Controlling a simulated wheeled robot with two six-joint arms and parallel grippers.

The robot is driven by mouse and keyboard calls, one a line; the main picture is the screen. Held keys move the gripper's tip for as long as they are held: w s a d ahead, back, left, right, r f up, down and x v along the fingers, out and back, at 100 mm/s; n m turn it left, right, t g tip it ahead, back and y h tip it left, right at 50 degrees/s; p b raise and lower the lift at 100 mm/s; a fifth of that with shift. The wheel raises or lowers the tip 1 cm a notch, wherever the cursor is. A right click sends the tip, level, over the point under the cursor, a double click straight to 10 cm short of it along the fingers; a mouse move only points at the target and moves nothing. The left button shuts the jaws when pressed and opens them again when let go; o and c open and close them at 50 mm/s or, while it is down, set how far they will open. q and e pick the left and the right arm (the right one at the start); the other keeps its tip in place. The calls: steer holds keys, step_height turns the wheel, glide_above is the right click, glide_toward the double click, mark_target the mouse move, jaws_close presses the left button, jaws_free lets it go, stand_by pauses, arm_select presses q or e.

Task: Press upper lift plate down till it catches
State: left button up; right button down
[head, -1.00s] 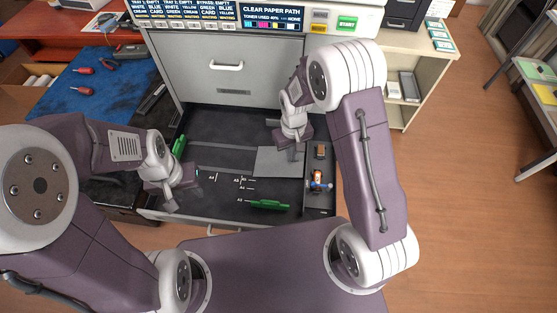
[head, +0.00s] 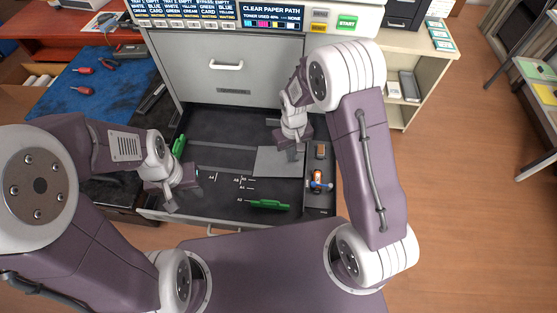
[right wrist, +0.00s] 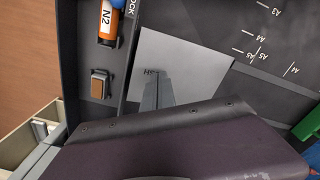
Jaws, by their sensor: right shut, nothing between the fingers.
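The light grey lift plate (head: 277,164) lies in the dark open drawer, right of its middle. In the right wrist view the plate (right wrist: 185,62) fills the centre, with small lettering partly covered by my fingers. My right gripper (head: 292,155) is over the plate's far right part, fingers pointing down. In the right wrist view its fingers (right wrist: 157,88) are together and empty, over the lettering; I cannot tell whether they touch the plate. My left gripper (head: 172,207) is at the drawer's left front, away from the plate; its finger gap is unclear.
Right of the plate, a side channel holds a brown pad (head: 320,151) and an orange-and-blue item (head: 318,181). Green guides stand at the drawer's front (head: 268,204) and left (head: 179,146). A blue mat (head: 95,97) with red-handled tools is at left.

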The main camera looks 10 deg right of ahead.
steer(key=shift+f+b, duration=1.1)
steer(key=shift+f, duration=0.7)
steer(key=shift+r, duration=0.1)
step_height(320, 180, up, 10)
steer(key=p, duration=0.9)
